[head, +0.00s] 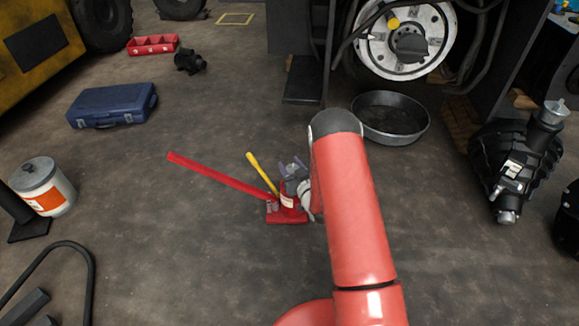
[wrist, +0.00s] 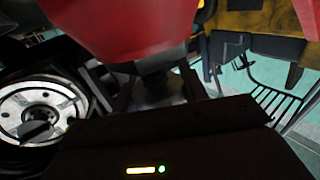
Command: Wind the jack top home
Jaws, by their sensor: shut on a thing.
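The red bottle jack (head: 288,203) stands upright on the floor in the middle of the head view. A long red handle (head: 215,175) slopes up and left from it, and a yellow lever (head: 262,173) sticks up beside it. My gripper (head: 294,172) is at the top of the jack and partly hides it. In the wrist view my gripper (wrist: 160,92) has its dark fingers closed on the grey jack top (wrist: 160,88). A large red surface, apparently the jack body (wrist: 130,30), fills the upper part there. How far the top is wound is not clear.
A black drain pan (head: 390,118) lies behind my arm, below the wheel hub (head: 405,42). A blue case (head: 112,105) and a white bucket (head: 44,187) are at left. A black part (head: 515,165) stands at right. The floor around the jack is clear.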

